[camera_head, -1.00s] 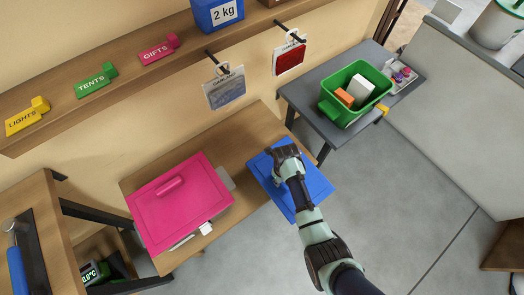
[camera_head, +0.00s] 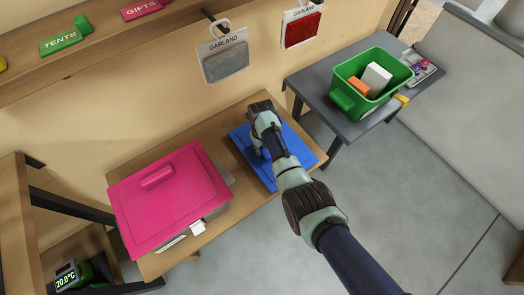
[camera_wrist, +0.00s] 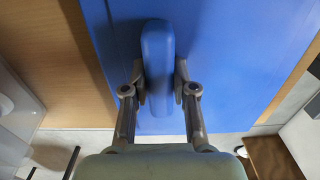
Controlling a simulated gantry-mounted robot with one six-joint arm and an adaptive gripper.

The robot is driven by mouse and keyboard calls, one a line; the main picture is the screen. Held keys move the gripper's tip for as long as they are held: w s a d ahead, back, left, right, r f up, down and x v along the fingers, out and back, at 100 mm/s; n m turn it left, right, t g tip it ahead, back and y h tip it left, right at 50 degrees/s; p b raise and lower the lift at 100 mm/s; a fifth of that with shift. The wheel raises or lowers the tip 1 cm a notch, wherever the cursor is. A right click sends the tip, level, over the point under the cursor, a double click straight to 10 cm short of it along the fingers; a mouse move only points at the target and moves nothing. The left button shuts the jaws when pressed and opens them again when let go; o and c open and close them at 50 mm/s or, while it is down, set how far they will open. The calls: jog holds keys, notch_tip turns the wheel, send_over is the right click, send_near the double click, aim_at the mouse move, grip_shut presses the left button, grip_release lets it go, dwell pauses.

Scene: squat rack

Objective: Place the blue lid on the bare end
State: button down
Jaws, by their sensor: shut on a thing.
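The blue lid (camera_head: 301,149) is a flat panel with a raised bar handle. In the head view it is over the right end of the wooden bench (camera_head: 243,106), beside the pink-lidded box (camera_head: 165,190). My gripper (camera_head: 258,150) is above it and shut on the handle. The wrist view shows the blue lid (camera_wrist: 225,45) with a finger on each side of its handle (camera_wrist: 157,65). My arm hides part of the lid. I cannot tell whether the lid touches the bench or hangs just above it.
A grey side table (camera_head: 335,118) with a green bin (camera_head: 345,98) stands to the right. Two garland packs, one grey (camera_head: 226,62) and one red (camera_head: 301,27), hang from hooks under the wall shelf (camera_head: 105,42). Open floor (camera_head: 430,215) lies at front right.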

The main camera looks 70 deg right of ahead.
jog(key=shift+r, duration=0.15)
jog(key=c, duration=0.9)
grip_release()
jog(key=shift+f, duration=0.2)
jog(key=shift+c, duration=0.2)
jog(key=shift+r, duration=0.1)
notch_tip(320, 180, up, 12)
jog(key=p, duration=0.7)
jog(key=shift+r, duration=0.1)
